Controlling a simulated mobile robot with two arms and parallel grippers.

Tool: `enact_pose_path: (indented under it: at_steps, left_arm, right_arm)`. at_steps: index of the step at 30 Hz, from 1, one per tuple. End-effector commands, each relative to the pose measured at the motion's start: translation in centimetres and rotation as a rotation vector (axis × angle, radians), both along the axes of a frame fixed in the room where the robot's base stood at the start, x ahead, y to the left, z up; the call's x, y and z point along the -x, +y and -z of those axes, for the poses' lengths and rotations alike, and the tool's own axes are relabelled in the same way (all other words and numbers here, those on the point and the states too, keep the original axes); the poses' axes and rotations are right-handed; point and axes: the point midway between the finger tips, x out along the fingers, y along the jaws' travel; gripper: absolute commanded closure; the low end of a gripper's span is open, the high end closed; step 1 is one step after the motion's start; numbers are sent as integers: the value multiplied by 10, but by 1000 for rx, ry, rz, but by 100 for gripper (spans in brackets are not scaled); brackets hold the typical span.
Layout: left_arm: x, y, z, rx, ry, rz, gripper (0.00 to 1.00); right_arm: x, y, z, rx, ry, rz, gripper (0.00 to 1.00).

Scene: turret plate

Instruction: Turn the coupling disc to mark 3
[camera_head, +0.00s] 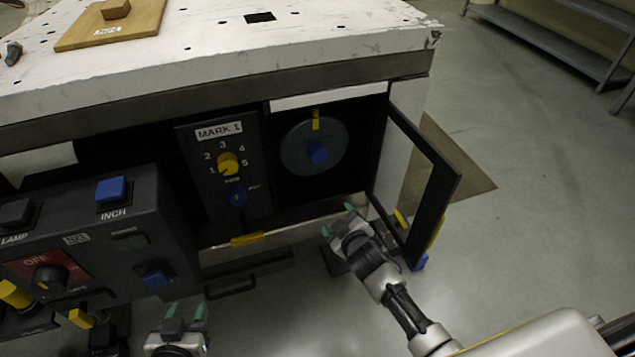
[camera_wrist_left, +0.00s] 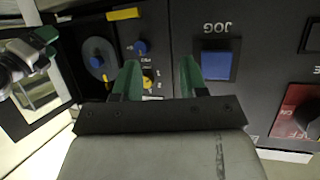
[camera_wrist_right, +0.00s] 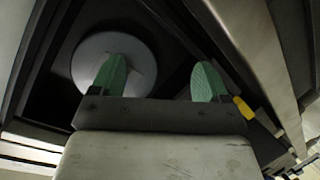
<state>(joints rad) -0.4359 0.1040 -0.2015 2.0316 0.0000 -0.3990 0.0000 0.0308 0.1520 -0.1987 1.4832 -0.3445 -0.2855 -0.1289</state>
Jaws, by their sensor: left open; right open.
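The coupling disc (camera_head: 300,157) is a grey-blue round plate with a blue hub (camera_head: 318,154), set in a dark recess under the bench. A yellow marker (camera_head: 316,120) sits at its top edge. Left of it, a panel with a "MARK 1" label (camera_head: 219,131) holds a yellow knob (camera_head: 228,163) among numbers 1 to 5. My right gripper (camera_head: 338,220) is open and empty, below and in front of the recess; its wrist view shows the disc (camera_wrist_right: 100,50) beyond one finger. My left gripper (camera_head: 186,312) is open and empty, low beside the control box.
A framed door (camera_head: 447,180) stands swung open right of the recess, close to my right arm. The dark control box (camera_head: 150,222) with a blue button (camera_head: 111,190) and a red switch plate juts out at left. A wooden board (camera_head: 110,27) lies on the white bench top (camera_head: 215,38).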

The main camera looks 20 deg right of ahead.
Motion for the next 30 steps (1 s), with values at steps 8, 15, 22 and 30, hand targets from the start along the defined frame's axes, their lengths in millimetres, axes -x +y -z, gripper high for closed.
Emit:
enact_pose_path:
  at_steps: [8,15,22,30]
  left_arm:
    - [12,0,-88,67,-276,5,57]
    - [15,-2,-115,96,-387,10,57]
    - [16,-7,-144,161,-629,23,57]
    - [31,-9,-178,244,-920,37,57]
  right_arm:
    - [-34,7,-82,98,-304,-29,24]
    - [-48,8,-98,114,-345,-31,24]
    - [-87,10,-97,111,-343,-30,24]
    - [-125,12,-96,111,-341,-30,24]
